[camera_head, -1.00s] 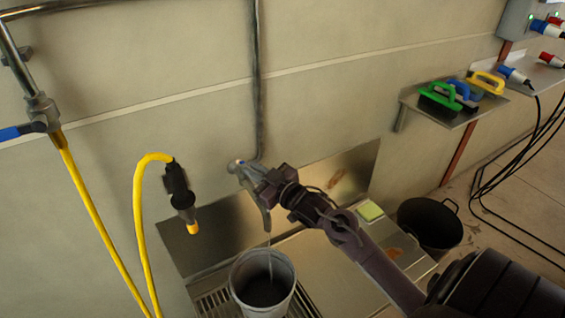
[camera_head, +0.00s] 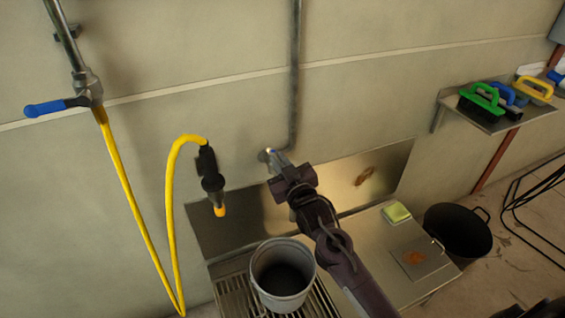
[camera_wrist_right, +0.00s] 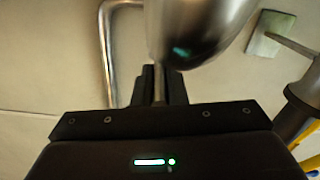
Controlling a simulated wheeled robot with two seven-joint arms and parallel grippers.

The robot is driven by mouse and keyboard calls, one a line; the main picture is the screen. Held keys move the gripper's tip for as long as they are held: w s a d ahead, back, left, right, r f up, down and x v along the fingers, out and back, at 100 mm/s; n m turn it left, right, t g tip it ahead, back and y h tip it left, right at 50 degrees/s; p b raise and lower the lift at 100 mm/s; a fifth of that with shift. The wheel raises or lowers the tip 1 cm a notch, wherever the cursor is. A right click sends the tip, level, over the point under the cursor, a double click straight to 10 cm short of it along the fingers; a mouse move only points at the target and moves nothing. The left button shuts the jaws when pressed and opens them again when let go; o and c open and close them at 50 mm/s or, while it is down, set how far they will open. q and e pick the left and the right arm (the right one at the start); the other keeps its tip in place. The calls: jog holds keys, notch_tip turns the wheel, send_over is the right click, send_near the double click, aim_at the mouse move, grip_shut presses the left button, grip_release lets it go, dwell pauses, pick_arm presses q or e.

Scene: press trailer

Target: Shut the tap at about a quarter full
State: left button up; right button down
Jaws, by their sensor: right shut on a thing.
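The wall tap (camera_head: 277,157) is at the end of a grey pipe, mostly hidden behind my right gripper (camera_head: 284,170). My right gripper is shut on the tap's handle. In the right wrist view the jaws (camera_wrist_right: 160,85) close around a thin metal lever, with the shiny tap body (camera_wrist_right: 195,30) above. The grey bucket (camera_head: 283,292) stands upright on the drain grating below the tap. Its inside looks dark and I cannot read the water level. I see no water stream now, but the gripper and arm hide the spout. My left gripper is out of view.
A yellow hose (camera_head: 130,210) with a black nozzle (camera_head: 210,175) hangs left of the tap, under a blue-handled valve (camera_head: 45,108). Right are a steel counter (camera_head: 365,230) with a sponge (camera_head: 396,212), a black tub (camera_head: 458,232) and a shelf (camera_head: 490,124) of brushes.

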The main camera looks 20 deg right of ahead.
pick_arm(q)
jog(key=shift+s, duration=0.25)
pick_arm(e)
jog(key=c, duration=1.5)
grip_release()
jog(key=shift+o, duration=0.2)
jog(key=s, duration=0.7)
jog(key=shift+d+f, duration=0.1)
jog(key=shift+d, duration=0.05)
jog(key=shift+s, duration=0.45)
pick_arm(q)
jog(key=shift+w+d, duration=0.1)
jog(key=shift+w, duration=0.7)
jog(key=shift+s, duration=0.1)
